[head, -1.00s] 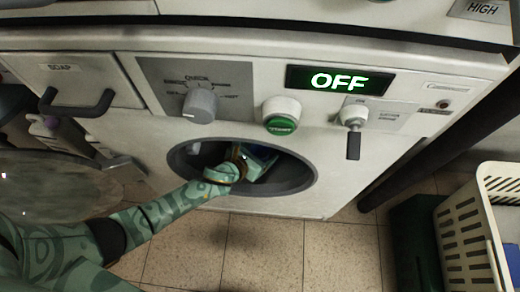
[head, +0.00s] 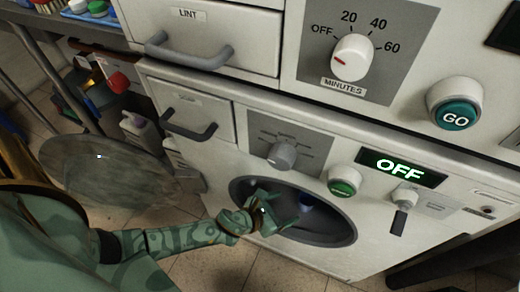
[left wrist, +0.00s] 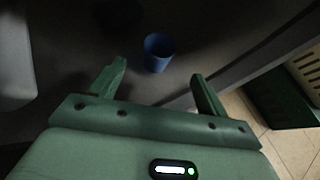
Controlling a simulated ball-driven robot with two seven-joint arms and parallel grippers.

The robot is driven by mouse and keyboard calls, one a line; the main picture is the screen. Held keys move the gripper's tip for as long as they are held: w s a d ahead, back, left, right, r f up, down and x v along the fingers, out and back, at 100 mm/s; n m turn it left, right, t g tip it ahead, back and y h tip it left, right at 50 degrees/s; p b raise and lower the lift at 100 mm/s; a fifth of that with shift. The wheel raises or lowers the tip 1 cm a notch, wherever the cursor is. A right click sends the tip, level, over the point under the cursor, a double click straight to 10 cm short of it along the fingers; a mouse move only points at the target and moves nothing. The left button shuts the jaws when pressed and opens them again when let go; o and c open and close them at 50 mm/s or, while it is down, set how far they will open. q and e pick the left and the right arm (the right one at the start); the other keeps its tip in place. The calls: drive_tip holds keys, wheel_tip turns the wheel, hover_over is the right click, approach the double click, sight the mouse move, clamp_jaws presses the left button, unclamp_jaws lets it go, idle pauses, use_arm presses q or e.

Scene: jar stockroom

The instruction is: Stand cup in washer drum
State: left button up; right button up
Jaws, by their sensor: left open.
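The blue cup (left wrist: 158,52) stands inside the dark washer drum (left wrist: 228,68), with its open rim up in the left wrist view. In the head view only a small blue patch of the cup (head: 306,203) shows behind my left gripper. My left gripper (head: 288,212) is at the drum's round opening (head: 340,239). Its two fingers (left wrist: 158,78) are spread apart and empty, and the cup is beyond the fingertips with a gap between. My right gripper is not in view.
The round washer door (head: 100,172) hangs open on the left. The soap drawer (head: 185,108) is shut above the opening, and the display (head: 402,167) reads OFF. A cream basket (left wrist: 306,65) and a dark green box (left wrist: 277,97) stand outside the washer at right.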

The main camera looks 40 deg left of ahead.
use_arm(q)
drive_tip(key=shift+f, duration=0.1)
drive_tip(key=s+a+n+g+y, duration=0.2)
drive_tip(key=s+a+n+g, duration=0.1)
drive_tip(key=s+n, duration=0.7)
drive_tip(key=s+a+n+g+y, duration=0.2)
drive_tip(key=s+a+n+g, duration=0.1)
drive_tip(key=s+n, duration=0.8)
drive_tip(key=s+a+n+g+y, duration=0.2)
drive_tip(key=s+a+n+g, duration=0.2)
drive_tip(key=s+n, duration=0.6)
drive_tip(key=s, duration=0.2)
drive_tip(key=shift+s+r+n+g+y, duration=0.3)
drive_tip(key=shift+s+r, duration=0.05)
